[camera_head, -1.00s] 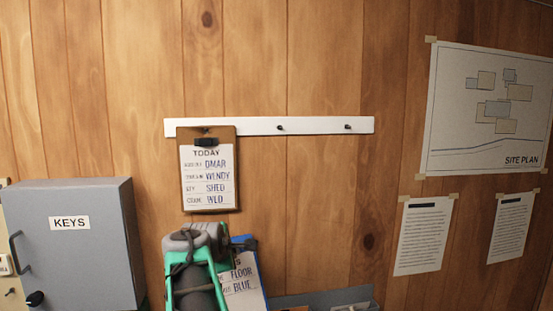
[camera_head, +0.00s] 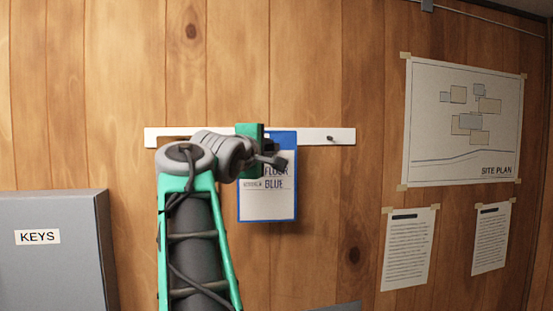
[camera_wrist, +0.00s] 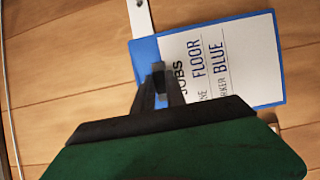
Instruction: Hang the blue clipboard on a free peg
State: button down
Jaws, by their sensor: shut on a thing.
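The blue clipboard (camera_head: 284,139) hangs upright from my gripper (camera_head: 268,158) in front of the peg rail (camera_head: 313,136), its top edge at rail height. Its white sheet reads FLOOR and BLUE. In the wrist view my gripper (camera_wrist: 160,82) is shut on the top middle of the blue clipboard (camera_wrist: 277,60), at its clip. The right peg (camera_head: 331,138) is bare. The middle peg is hidden behind the gripper and clipboard, so I cannot tell whether the clipboard touches it.
A grey KEYS cabinet (camera_head: 56,255) stands at the lower left. A site plan (camera_head: 463,120) and two printed sheets (camera_head: 407,250) (camera_head: 491,240) are taped on the wall to the right. The wall below the right peg is clear.

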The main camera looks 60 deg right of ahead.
jog(key=shift+w+d+f, duration=0.2)
jog(key=shift+w+d, duration=0.4)
jog(key=shift+w, duration=0.15)
jog(key=w+d+p, duration=0.2)
jog(key=p, duration=0.1)
jog(key=shift+w+d, duration=0.2)
jog(key=shift+s+d+f, duration=0.1)
jog(key=shift+s+f, duration=0.05)
jog(key=shift+f, duration=0.2)
dwell(0.5)
jog(key=c, duration=1.3)
grip_release()
jog(key=shift+r, duration=0.1)
